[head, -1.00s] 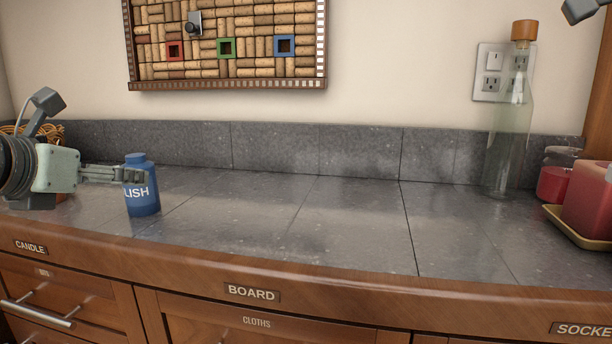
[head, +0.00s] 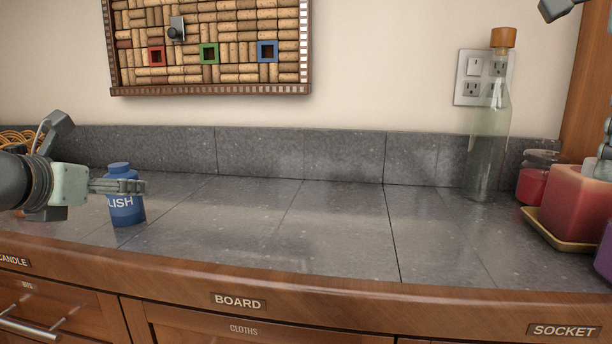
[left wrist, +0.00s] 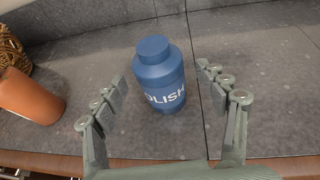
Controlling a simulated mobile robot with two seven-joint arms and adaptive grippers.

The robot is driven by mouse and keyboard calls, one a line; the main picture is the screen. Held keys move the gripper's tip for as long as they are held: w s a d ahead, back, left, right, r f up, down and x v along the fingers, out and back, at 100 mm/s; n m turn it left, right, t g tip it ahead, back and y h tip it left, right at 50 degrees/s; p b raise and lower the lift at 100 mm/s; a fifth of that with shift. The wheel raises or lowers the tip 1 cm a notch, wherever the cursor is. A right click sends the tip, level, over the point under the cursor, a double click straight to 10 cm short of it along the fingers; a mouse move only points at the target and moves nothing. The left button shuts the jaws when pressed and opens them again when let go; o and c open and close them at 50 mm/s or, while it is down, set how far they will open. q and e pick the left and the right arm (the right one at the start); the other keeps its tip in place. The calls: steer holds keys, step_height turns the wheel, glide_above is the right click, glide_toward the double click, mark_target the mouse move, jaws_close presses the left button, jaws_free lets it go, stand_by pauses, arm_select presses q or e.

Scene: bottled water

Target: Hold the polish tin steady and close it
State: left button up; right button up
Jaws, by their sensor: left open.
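The polish tin (head: 126,212) is a blue bottle-shaped container with white lettering, upright on the counter at the left. In the left wrist view the tin (left wrist: 160,82) shows a round blue top; I cannot tell how firmly that top sits. My left gripper (head: 143,187) reaches in from the left at the tin's upper body. In the left wrist view the left gripper (left wrist: 160,78) is open, with one finger on each side of the tin and gaps between. A pale part of my right arm or gripper shows at the right edge; its fingers are out of frame.
An orange cylinder (left wrist: 32,96) lies left of the tin, near a woven item (left wrist: 10,50). A clear corked bottle (head: 489,140), a red jar (head: 533,184) and a large red candle (head: 575,222) on a tray stand at the right. The counter's middle (head: 300,220) is clear.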

arm_select(q)
steer(key=shift+w+f, duration=0.1)
steer(key=shift+w, duration=0.1)
arm_select(e)
steer(key=shift+r, duration=0.35)
arm_select(q)
steer(key=shift+w+f, duration=0.15)
steer(key=shift+w+a+f, duration=0.2)
steer(key=shift+w+a, duration=0.05)
arm_select(e)
steer(key=shift+f, duration=0.15)
arm_select(q)
steer(key=shift+w+d+f, duration=0.1)
steer(key=shift+w+d, duration=0.1)
steer(key=shift+w, duration=0.5)
arm_select(e)
steer(key=shift+f, duration=0.1)
arm_select(q)
steer(key=shift+c, duration=0.4)
steer(key=c, duration=1.3)
